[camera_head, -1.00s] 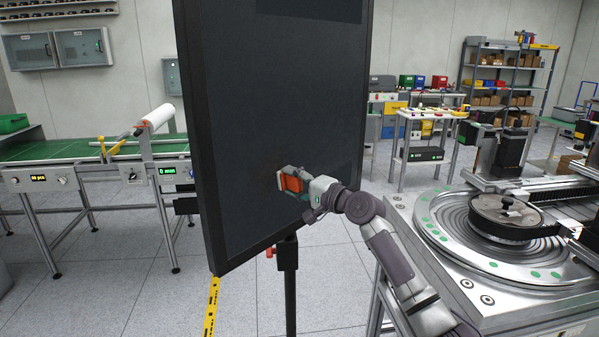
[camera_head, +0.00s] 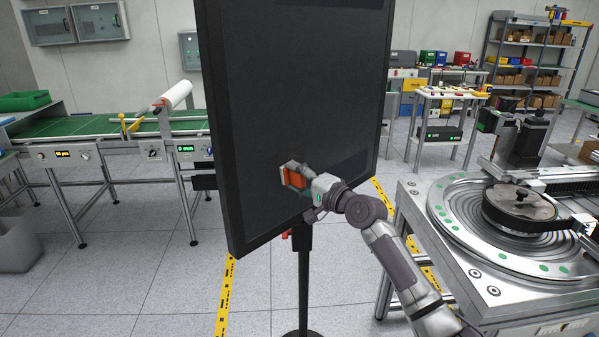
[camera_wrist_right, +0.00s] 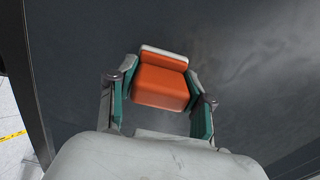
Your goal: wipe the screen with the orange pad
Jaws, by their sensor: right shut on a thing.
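The screen (camera_head: 300,100) is a tall dark panel with a black frame, standing on a black pole in the middle of the head view. Its dark surface (camera_wrist_right: 255,50) fills most of the right wrist view, with faint lighter smears to the right of the pad. My right gripper (camera_head: 291,176) is shut on the orange pad (camera_wrist_right: 162,82), which has a white layer on its far side. The pad is at the lower part of the screen, white side toward it; I cannot tell whether it touches. My left gripper is not in view.
A metal machine with a round turntable (camera_head: 450,215) stands close on the right, beside my right arm. A green conveyor (camera_head: 80,128) is on the left behind the screen. Yellow-black floor tape (camera_head: 225,290) runs below the screen. Open floor lies at the lower left.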

